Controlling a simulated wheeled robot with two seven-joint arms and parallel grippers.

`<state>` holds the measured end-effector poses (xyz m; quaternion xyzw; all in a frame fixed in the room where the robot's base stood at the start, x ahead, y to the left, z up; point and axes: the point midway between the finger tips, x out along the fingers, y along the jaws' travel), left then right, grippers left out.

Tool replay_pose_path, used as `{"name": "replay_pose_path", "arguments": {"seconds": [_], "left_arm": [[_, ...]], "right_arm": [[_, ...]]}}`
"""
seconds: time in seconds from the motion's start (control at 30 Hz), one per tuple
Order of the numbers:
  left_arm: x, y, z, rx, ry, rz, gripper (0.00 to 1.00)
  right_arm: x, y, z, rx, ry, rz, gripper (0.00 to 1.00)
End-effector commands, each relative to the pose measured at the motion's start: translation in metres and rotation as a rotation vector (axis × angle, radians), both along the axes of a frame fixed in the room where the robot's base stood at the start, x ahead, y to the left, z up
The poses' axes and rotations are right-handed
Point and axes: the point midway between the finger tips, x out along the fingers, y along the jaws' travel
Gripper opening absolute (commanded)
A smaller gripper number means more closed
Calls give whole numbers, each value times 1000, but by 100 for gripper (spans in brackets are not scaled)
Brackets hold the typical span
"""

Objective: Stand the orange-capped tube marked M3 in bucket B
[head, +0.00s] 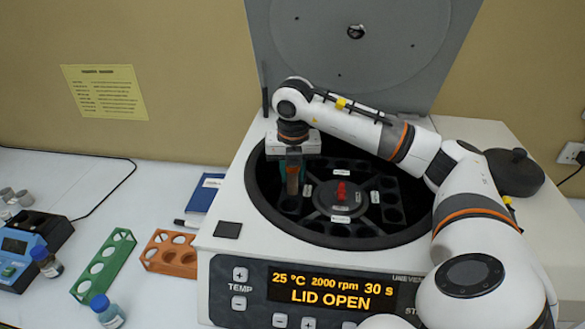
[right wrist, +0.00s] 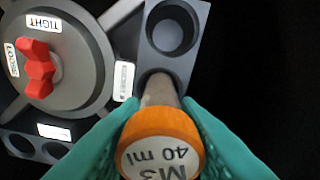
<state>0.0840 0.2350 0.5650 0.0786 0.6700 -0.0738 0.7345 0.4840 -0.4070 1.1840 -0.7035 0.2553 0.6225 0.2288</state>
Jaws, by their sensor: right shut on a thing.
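The orange-capped tube (right wrist: 160,140) shows its cap marked M3, 40 ml, in the right wrist view. My right gripper (head: 292,172) is shut on it; its teal fingers (right wrist: 160,135) lie on both sides of the cap. In the head view the tube (head: 292,182) hangs upright at the left side of the open centrifuge. Its lower end is at the nearer hole of a grey two-hole bucket (right wrist: 192,55); how deep it sits is hidden. The bucket's other hole is empty. A white label (right wrist: 123,80) beside it is unreadable, so its letter cannot be told. My left gripper is out of view.
The centrifuge (head: 225,250) has its lid (head: 350,40) raised and displays LID OPEN. A red knob (right wrist: 38,70) tops the rotor.

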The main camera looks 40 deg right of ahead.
Motion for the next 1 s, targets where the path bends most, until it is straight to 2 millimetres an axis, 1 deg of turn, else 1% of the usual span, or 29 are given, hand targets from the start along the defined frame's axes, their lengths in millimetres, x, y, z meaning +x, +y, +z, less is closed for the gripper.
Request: {"name": "replay_pose_path", "arguments": {"seconds": [0.03,0.1,0.43,0.47,0.5,0.6,0.87,1.0], "left_arm": [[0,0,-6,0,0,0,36],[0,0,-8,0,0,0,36],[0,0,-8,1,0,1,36],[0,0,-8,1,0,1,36],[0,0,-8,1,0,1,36],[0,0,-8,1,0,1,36],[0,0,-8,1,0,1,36],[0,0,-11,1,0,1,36]], "right_arm": [[0,0,-7,0,0,0,7],[0,0,-9,0,0,0,7],[0,0,-10,0,0,0,7],[0,0,-10,0,0,0,34],[0,0,-10,0,0,0,41],[0,0,-10,0,0,0,55],[0,0,-9,0,0,0,55],[0,1,-1,0,-3,0,55]]}}
